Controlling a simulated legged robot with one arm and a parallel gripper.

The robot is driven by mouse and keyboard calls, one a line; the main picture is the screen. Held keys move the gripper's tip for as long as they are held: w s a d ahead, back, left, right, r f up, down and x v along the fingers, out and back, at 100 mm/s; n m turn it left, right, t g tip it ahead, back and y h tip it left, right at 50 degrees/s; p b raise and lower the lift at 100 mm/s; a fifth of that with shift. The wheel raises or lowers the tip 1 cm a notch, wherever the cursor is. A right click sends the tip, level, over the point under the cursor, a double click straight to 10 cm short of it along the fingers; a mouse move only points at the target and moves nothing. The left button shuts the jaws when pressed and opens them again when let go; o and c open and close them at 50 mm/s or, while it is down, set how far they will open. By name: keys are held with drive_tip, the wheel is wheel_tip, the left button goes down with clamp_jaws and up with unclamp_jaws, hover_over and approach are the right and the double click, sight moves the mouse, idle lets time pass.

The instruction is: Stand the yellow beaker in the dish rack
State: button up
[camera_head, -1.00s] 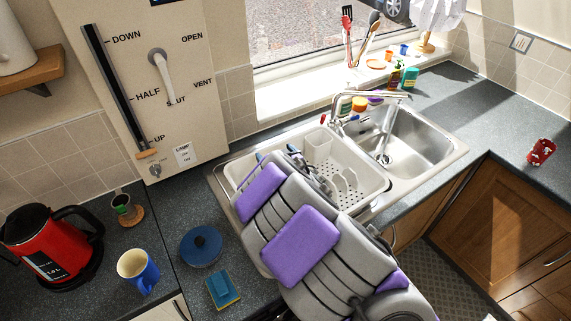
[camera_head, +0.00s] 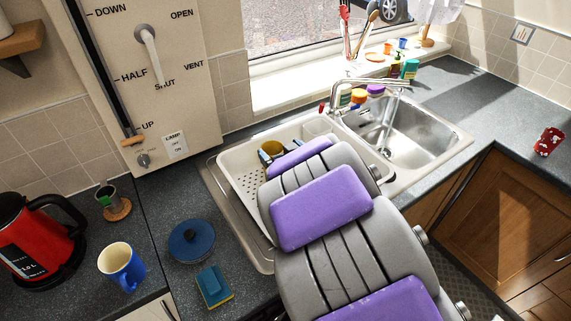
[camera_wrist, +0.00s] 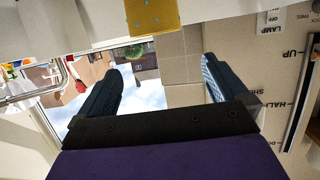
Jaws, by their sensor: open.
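The yellow beaker (camera_head: 272,147) shows in the head view at the back of the white dish rack (camera_head: 234,184), with its rim facing up; my arm hides its lower part. In the wrist view the beaker (camera_wrist: 155,14), yellow with small teal dots, is at the top edge and partly cut off. My gripper (camera_wrist: 165,68) is open, its two dark fingers apart with nothing between them. The beaker lies beyond the fingertips, apart from them. In the head view my arm covers most of my gripper and the rack's right part.
The sink (camera_head: 420,132) and tap (camera_head: 350,84) are right of the rack. The lever panel (camera_head: 165,90) rises behind.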

drive_tip(key=shift+b+v, duration=0.35)
drive_tip(key=shift+v, duration=1.15)
